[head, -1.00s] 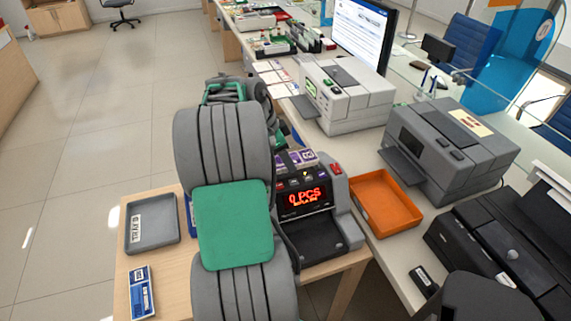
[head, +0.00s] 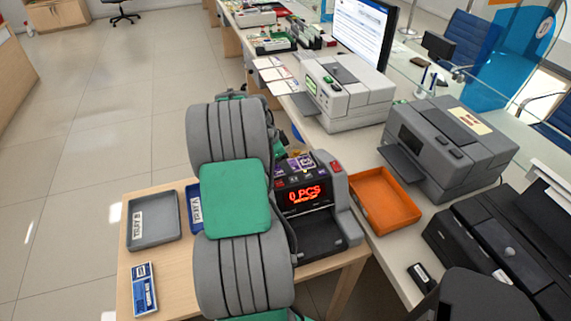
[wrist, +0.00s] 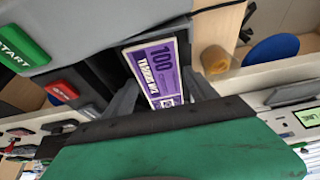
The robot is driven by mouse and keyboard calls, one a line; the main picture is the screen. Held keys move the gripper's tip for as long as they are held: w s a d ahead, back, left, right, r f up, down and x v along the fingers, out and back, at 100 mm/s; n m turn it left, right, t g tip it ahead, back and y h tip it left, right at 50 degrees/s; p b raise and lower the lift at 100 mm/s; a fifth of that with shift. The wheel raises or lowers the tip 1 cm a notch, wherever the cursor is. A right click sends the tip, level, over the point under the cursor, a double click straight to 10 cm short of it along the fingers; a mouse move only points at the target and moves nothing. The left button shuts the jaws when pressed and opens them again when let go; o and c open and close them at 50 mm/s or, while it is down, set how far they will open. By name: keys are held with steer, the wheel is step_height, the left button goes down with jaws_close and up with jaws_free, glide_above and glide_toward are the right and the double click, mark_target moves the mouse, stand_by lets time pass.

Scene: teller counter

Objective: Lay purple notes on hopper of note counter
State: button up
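The purple notes (wrist: 158,72), printed with 100, lie on the top of the note counter in the wrist view. They also show as a purple patch on its hopper (head: 301,163) in the head view. The note counter (head: 318,235) is dark grey with a red "0 PCS" display. My gripper (wrist: 168,95) is open, its two grey fingers spread on either side of the notes with gaps visible. In the head view my arm hides the gripper and part of the counter's left side.
A grey tray B (head: 153,219) and a partly hidden blue tray A (head: 195,208) are on the wooden table left of my arm, with a blue bundle (head: 144,290) in front. An orange tray (head: 384,200) and grey machines stand right of the counter.

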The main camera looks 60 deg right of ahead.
steer(key=shift+o, duration=0.8)
